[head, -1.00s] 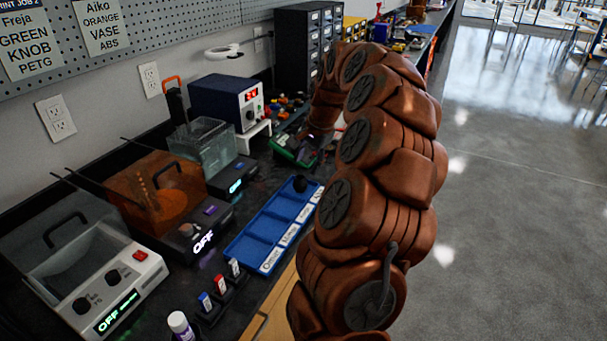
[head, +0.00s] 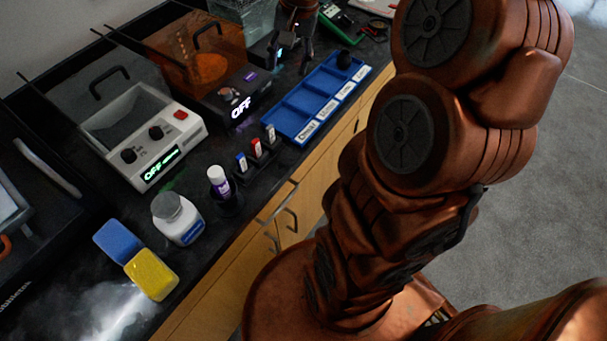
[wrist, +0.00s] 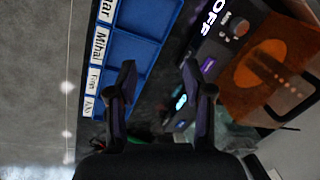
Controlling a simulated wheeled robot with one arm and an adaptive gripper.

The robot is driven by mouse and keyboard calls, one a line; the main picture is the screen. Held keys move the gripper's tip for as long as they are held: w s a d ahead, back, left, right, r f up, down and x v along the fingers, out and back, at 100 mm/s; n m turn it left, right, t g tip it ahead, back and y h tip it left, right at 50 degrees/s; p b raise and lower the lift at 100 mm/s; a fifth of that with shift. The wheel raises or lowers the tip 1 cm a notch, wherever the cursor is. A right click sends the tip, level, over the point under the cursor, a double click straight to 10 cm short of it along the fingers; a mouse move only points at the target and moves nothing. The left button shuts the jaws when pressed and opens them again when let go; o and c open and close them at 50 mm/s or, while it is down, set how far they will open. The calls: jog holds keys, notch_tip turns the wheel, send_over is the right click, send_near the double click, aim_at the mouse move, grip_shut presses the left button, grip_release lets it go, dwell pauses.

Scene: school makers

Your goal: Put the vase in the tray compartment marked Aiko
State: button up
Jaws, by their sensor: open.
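My gripper (wrist: 159,70) is open and empty in the wrist view, its two dark fingers apart beside the blue tray (wrist: 133,48). The tray also shows in the head view (head: 292,128) as a row of compartments with white name labels. In the wrist view the label Aiko (wrist: 88,105) is at the end nearest my gripper; a finger partly hides that compartment. A small dark rounded object (head: 344,59) sits at the tray's far end in the head view; I cannot tell what it is. I cannot make out a vase in either view.
An orange see-through chamber (head: 190,45) on a dark base reading OFF stands left of the tray. A white machine (head: 150,135) also reads OFF.

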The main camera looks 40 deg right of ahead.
jog(key=s+a+f+n+g, duration=0.2)
jog(key=s+a+n, duration=0.3)
jog(key=s+a, duration=0.45)
jog(key=s+a+f+n+g, duration=0.1)
jog(key=s+a+f+n, duration=0.1)
jog(key=s, duration=0.5)
jog(key=s+a+f+n+h, duration=0.1)
jog(key=s+a+f+n, duration=0.1)
jog(key=s, duration=0.6)
jog(key=shift+a+f+g, duration=0.4)
jog(key=shift+a+f, duration=0.35)
jog(key=shift+a, duration=0.15)
notch_tip(320, 180, up, 12)
jog(key=p, duration=1.1)
jog(key=shift+w+f, duration=0.2)
jog(key=shift+w, duration=0.1)
